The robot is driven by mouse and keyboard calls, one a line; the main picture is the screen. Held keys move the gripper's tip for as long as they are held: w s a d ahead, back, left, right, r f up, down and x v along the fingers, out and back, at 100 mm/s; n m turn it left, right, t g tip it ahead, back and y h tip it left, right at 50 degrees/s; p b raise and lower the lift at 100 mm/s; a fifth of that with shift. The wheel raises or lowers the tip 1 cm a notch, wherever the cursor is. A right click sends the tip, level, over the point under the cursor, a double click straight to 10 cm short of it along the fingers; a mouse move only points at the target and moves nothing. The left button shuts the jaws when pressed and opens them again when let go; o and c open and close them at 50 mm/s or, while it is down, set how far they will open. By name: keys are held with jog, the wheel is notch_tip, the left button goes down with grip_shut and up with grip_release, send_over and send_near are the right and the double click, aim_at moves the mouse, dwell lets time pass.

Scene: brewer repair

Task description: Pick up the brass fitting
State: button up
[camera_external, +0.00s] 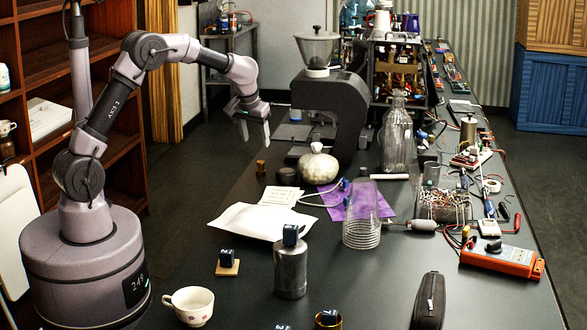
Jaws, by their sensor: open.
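A small brown-gold piece (261,168), which looks like the brass fitting, stands upright near the left edge of the dark table. My gripper (256,133) hangs with its fingers pointing down. In the picture it is just above this piece, with a visible gap between them. The two pale fingers are apart and nothing shows between them. The exact height and depth of the gripper over the table cannot be told from this single view.
A coffee grinder (331,110) stands close to the right of my gripper. A dark round piece (287,175) and a pale round jar (318,166) sit right of the brown-gold piece. White paper packets (250,219), a metal canister (290,268) and a cup (190,305) lie nearer the camera.

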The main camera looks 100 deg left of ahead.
aim_at(261, 162)
jog(key=b+x, duration=0.1)
jog(key=x, duration=0.5)
jog(key=shift+w+f+b, duration=0.1)
jog(key=shift+f+b, duration=0.2)
jog(key=shift+b, duration=0.1)
jog(key=b+x, duration=0.1)
jog(key=x, duration=0.2)
jog(key=b+x, duration=0.1)
jog(key=shift+w+d+f+b, duration=0.2)
jog(key=shift+d+f+b, duration=0.05)
jog(key=shift+f+b, duration=0.1)
jog(key=shift+a+f, duration=0.2)
jog(key=shift+f, duration=0.1)
jog(key=shift+r, duration=0.2)
jog(key=shift+c, duration=0.3)
grip_shut()
